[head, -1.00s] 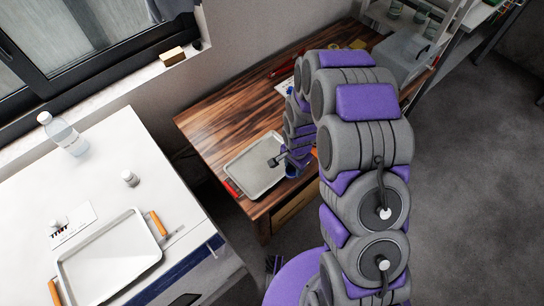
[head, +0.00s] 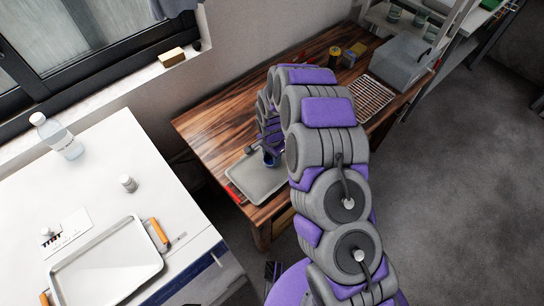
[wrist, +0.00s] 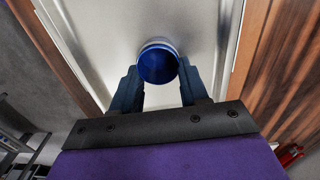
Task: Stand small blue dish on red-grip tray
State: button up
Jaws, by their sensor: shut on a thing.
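The small blue dish (wrist: 158,65) is round and sits between the two fingertips of my gripper (wrist: 157,84) in the wrist view. My gripper is shut on it. In the head view my gripper (head: 268,156) is over the far right part of the red-grip tray (head: 258,184), a grey metal tray on the wooden table. One red grip (head: 235,194) shows at its left end; my arm hides the right end. The tray's bare metal (wrist: 100,45) lies behind the dish in the wrist view. I cannot tell whether the dish touches it.
A second tray (head: 105,265) with orange grips lies on the white table at left, near a bottle (head: 58,138) and a small white container (head: 128,183). On the wooden table (head: 215,130) stand a dark cylinder (head: 335,56), a wire rack (head: 370,97) and a grey box (head: 402,60).

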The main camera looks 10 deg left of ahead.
jog(key=shift+f, duration=0.15)
jog(key=shift+c, duration=0.4)
jog(key=shift+d, duration=1)
jog(key=o, duration=1.2)
jog(key=shift+a+f, duration=0.1)
jog(key=shift+a, duration=0.7)
jog(key=shift+d, duration=0.5)
jog(key=shift+d+r, duration=0.1)
jog(key=shift+r, duration=0.2)
notch_tip(320, 180, up, 12)
jog(key=p, duration=0.2)
jog(key=shift+p, duration=0.35)
jog(key=shift+a, duration=0.2)
